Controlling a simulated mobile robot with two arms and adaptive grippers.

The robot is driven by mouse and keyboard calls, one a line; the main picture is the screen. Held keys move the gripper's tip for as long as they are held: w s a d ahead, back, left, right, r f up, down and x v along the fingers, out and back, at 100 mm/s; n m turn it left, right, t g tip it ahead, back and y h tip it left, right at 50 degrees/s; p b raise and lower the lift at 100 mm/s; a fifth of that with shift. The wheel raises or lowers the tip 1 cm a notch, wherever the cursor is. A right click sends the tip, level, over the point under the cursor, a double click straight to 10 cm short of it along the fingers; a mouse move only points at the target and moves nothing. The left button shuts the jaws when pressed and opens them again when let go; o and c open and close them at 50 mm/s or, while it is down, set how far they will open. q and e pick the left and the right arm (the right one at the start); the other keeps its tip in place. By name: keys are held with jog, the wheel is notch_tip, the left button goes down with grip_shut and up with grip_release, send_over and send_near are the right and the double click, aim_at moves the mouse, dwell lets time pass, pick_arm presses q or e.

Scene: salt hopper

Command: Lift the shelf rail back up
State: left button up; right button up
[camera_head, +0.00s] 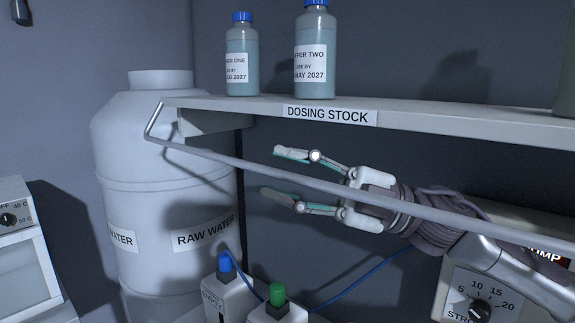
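The shelf rail (230,160) is a thin grey bar with a bent left end. It hangs below the shelf's (440,114) front edge, running from the RAW WATER tank side down to the right. My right gripper (271,172) comes in from the right with its two fingers spread and pointing left. In the picture the rail passes between the fingers and across the front of the gripper's palm and wrist. I cannot tell whether they touch. The fingers are not closed on the rail. My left gripper is not in view.
Two blue-capped bottles, one left (242,60) and one right (314,55), stand on the shelf. The white tank (130,205) stands at left. Below are containers with blue (225,263) and green (278,295) caps, a blue tube, and a dial panel (455,290) at right.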

jog(key=shift+c, duration=0.3)
grip_shut()
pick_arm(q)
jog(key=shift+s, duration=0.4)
pick_arm(e)
jog(key=shift+r, duration=0.1)
dwell(0.4)
